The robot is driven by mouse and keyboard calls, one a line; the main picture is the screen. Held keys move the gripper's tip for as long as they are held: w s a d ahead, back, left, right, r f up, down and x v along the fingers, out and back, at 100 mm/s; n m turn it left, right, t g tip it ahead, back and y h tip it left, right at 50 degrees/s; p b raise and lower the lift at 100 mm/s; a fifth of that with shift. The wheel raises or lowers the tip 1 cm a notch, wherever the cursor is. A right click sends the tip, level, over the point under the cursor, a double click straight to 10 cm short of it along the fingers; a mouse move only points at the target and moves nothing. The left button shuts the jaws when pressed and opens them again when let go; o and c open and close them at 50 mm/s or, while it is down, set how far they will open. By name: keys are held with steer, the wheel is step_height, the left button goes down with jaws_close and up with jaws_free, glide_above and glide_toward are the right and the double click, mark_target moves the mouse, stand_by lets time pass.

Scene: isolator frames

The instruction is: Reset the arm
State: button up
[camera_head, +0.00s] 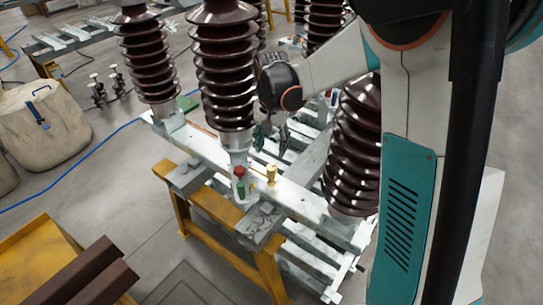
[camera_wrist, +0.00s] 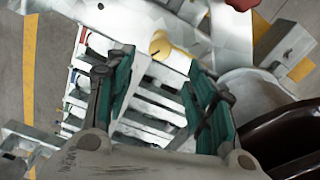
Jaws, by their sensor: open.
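My arm reaches in from the right of the head view, and my gripper (camera_head: 272,137) hangs beside the middle insulator, above the metal frame. In the wrist view my gripper (camera_wrist: 160,65) has its two green-padded fingers apart, with nothing held between them. Beyond the fingertips a yellow cylindrical piece (camera_wrist: 160,45) stands on the frame. The yellow piece (camera_head: 271,174) also shows in the head view, below my gripper and apart from it.
Dark ribbed insulators (camera_head: 222,65) stand on the pale metal frame (camera_head: 305,200), close to my gripper. A small red-topped part (camera_head: 240,172) sits left of the yellow piece. Yellow trestles (camera_head: 215,210) support the frame. Beige bags (camera_head: 45,125) lie on the floor at left.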

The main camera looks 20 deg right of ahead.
steer(key=shift+r, duration=0.95)
steer(key=s+r+n+t, duration=0.3)
steer(key=s+r+n, duration=0.1)
steer(key=s+r, duration=0.65)
steer(key=s+n+t, duration=0.3)
steer(key=s+t, duration=0.1)
steer(key=s, duration=0.8)
steer(key=shift+s+f+n, duration=0.2)
steer(key=shift+s+n, duration=0.05)
steer(key=shift+n, duration=0.15)
